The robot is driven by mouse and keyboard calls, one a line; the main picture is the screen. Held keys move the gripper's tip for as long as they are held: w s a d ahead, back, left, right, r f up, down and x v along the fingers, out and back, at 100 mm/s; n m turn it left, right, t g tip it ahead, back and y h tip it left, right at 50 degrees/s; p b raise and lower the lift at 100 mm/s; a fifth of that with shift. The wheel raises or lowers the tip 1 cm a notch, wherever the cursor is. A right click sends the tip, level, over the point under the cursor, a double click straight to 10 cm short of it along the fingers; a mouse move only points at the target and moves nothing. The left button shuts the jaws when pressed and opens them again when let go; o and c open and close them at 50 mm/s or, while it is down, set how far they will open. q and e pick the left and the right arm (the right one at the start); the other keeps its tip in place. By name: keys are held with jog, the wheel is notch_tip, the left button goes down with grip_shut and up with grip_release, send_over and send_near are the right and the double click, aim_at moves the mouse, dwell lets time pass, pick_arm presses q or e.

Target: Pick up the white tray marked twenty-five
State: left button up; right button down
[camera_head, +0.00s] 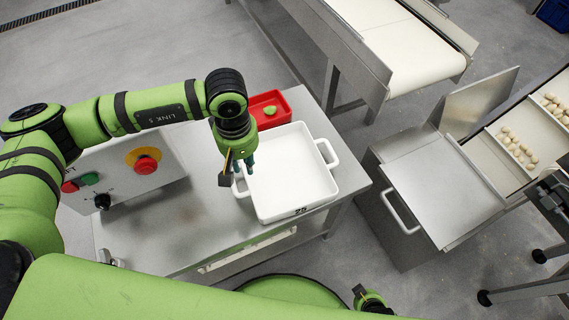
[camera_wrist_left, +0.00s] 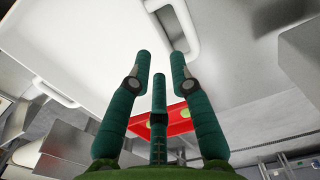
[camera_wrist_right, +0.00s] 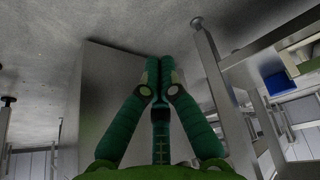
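The white tray (camera_head: 290,175) lies on a metal table, with the number 25 on its front wall and a loop handle on its left and right sides. My left gripper (camera_head: 240,167) points down at the tray's left handle (camera_head: 237,189), close above it. In the left wrist view the fingers of the left gripper (camera_wrist_left: 160,65) are apart with nothing between them, and a tray handle (camera_wrist_left: 178,28) shows just beyond the tips. Whether they touch it I cannot tell. In the right wrist view the fingertips of my right gripper (camera_wrist_right: 160,68) are together and empty, away from the tray.
A red bin (camera_head: 284,101) with a green item stands behind the tray. A control box (camera_head: 120,172) with a red button is on the table's left. A conveyor (camera_head: 410,50) is at the back. A steel cabinet (camera_head: 440,185) stands right, near trays of pasta (camera_head: 515,150).

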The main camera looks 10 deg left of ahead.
pick_arm(q)
notch_tip(320, 180, down, 7)
jog(key=shift+r, duration=0.15)
grip_shut()
